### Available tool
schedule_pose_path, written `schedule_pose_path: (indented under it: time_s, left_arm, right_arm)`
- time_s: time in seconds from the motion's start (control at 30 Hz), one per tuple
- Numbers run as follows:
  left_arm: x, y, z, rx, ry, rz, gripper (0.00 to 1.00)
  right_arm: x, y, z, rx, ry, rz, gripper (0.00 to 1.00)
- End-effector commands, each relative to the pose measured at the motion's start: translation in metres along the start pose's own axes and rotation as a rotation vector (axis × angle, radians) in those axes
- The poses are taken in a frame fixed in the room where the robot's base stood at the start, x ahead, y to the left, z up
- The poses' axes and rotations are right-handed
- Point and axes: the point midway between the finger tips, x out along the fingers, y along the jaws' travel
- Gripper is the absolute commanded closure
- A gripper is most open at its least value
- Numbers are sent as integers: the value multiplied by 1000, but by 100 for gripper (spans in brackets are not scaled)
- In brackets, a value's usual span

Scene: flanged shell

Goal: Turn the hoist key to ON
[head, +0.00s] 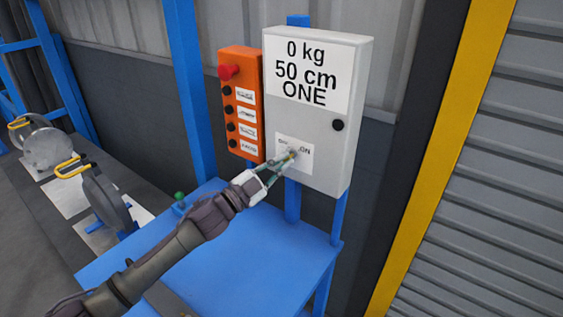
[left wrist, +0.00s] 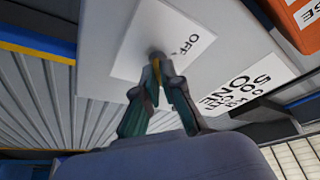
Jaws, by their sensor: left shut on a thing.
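The hoist key (head: 292,154) sits in the middle of that label, mostly covered by my fingers. My left gripper (head: 284,160) reaches it from the lower left and is shut on it. In the left wrist view, the fingertips (left wrist: 157,74) close around the key at a dark round lock (left wrist: 156,54), beside the word OFF. I cannot tell which way the key points. My right gripper is not in view.
An orange button panel (head: 241,62) with a red knob (head: 228,72) hangs close to the left of the box. A blue table (head: 280,255) lies below. Metal flanged parts with yellow handles (head: 75,166) stand at the left. A ribbed shutter (head: 500,190) is at the right.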

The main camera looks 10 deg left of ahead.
Motion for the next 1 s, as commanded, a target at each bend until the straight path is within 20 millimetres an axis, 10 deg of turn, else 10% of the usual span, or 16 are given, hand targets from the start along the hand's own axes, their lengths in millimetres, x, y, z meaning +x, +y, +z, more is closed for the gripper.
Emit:
schedule_pose_path:
  time_s: [0.53, 0.7, 1.0]
  left_arm:
    - [0, 0, 1, 23, -2, 10, 100]
    - [0, 0, 0, 22, -2, 10, 69]
    - [-1, 0, 0, 22, -1, 9, 69]
  right_arm:
    - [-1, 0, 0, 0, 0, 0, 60]
    - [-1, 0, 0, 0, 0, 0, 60]
    - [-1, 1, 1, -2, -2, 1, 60]
